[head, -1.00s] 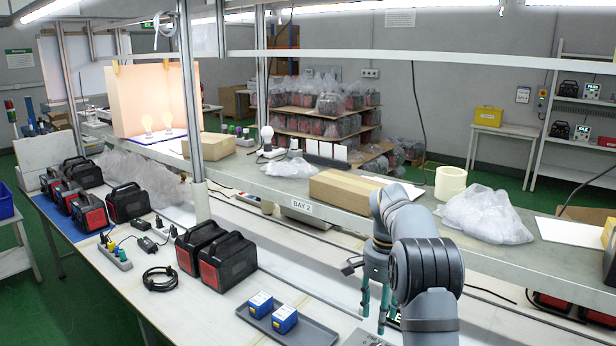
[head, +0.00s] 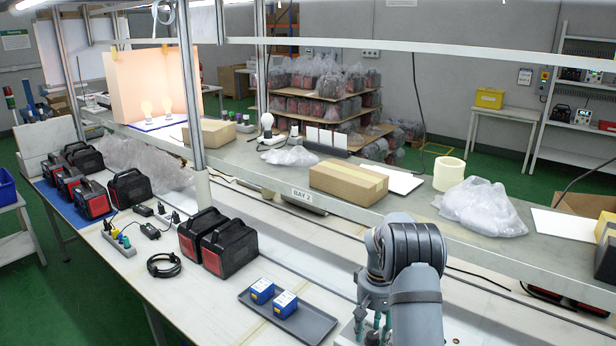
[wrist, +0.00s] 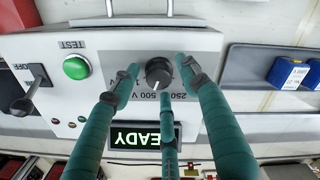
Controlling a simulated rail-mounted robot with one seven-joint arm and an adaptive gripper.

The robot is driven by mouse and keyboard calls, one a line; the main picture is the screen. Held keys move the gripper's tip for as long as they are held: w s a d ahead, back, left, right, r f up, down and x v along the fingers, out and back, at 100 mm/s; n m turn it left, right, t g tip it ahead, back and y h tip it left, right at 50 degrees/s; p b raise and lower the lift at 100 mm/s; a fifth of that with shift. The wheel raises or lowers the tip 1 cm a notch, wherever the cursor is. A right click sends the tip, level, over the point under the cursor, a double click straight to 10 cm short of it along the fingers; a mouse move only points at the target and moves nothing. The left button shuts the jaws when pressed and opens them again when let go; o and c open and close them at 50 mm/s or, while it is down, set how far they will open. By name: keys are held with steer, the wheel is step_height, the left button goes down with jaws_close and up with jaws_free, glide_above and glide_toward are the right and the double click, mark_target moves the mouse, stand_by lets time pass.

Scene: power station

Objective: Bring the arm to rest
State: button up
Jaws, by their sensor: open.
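My arm is bent low at the right of the bench in the head view. My gripper (head: 372,326) points down at the bench's front part, partly hidden by the arm and cut by the frame edge. In the wrist view my gripper (wrist: 160,78) has its three teal fingers spread open. A black rotary knob (wrist: 159,73) on a white test box (wrist: 50,50) lies between the fingertips; I cannot tell whether any finger touches it. The upside-down display (wrist: 143,136) shows letters reading "EADY", the rest hidden by a finger.
The box also has a green TEST button (wrist: 76,68) and a black lever (wrist: 30,90). A grey tray (head: 310,327) with two blue boxes (head: 274,299) sits left of my gripper. Black-and-red power units (head: 228,252) stand farther left. A shelf edge (head: 455,235) runs behind my arm.

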steer(key=n+p, duration=0.2)
steer(key=n, duration=0.1)
steer(key=n+p, duration=0.2)
steer(key=shift+s+r, duration=0.1)
steer(key=shift+r, duration=0.25)
steer(key=n+p, duration=0.1)
steer(key=n, duration=0.1)
steer(key=shift+a+n, duration=0.1)
steer(key=shift+n, duration=0.2)
steer(key=shift+r+b, duration=0.65)
steer(key=shift+r, duration=1.4)
steer(key=shift+r, duration=0.15)
